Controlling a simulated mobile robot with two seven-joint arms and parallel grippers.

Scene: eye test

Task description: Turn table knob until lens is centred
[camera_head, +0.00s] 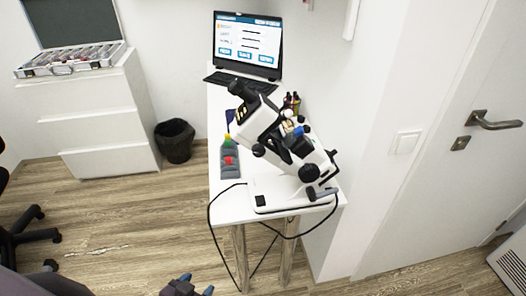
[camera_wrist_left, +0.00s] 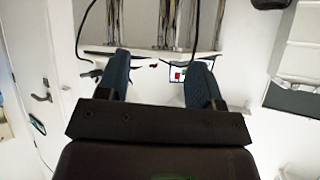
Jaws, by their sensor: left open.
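A white and black microscope (camera_head: 272,195) stands upright near the front end of a narrow white table (camera_head: 227,213). Dark knobs (camera_head: 309,173) sit low on its right side. Its lens tip and what lies on its stage are too small to make out. My left gripper (camera_head: 196,286) shows at the bottom edge of the head view, in front of and below the table, apart from the microscope. In the left wrist view its two blue fingers (camera_wrist_left: 159,68) are spread with nothing between them. My right gripper is not in view.
A grey holder (camera_head: 230,172) with green and red tops stands left of the microscope. A laptop (camera_head: 247,45) is at the table's far end. A black cable (camera_head: 211,222) hangs off the front. A bin (camera_head: 174,141) stands left; a door (camera_head: 440,160) is at right.

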